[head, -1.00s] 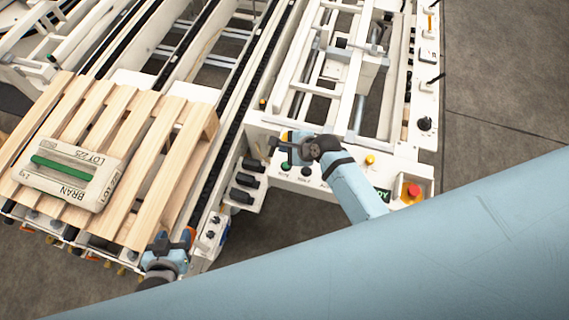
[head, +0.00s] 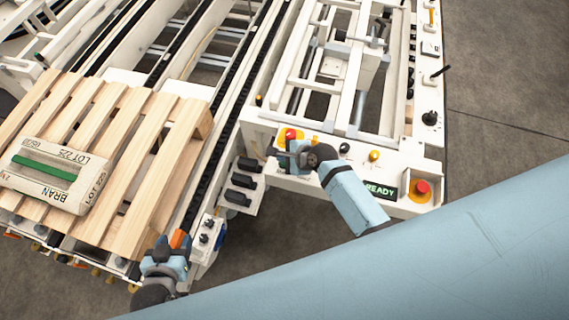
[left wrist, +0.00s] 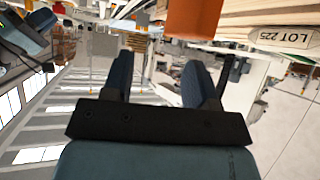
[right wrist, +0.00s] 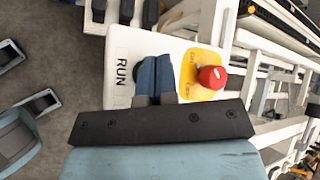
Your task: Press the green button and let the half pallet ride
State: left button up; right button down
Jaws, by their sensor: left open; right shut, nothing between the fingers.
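The half pallet (head: 150,195) of pale wood sits at the left of the head view with a labelled bag (head: 45,172) on it. My right gripper (head: 290,158) is shut and empty over the white control panel (head: 330,177). In the right wrist view the closed fingertips (right wrist: 155,60) are beside the RUN label, in front of a dark green button (right wrist: 139,72) that they partly hide. I cannot tell whether they touch it. The green button is hidden in the head view. My left gripper (head: 165,248) is open near the pallet's front right corner.
A red button on a yellow plate (right wrist: 212,77) is close right of my right fingertips. The panel carries a READY display (head: 380,190) and another red button (head: 422,188). Conveyor rails (head: 225,120) run beside the pallet. Bare floor (head: 500,100) lies at the right.

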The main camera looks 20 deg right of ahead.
jog(key=shift+f, duration=0.15)
dwell(0.7)
dwell(0.7)
dwell(0.6)
jog(key=shift+f, duration=0.4)
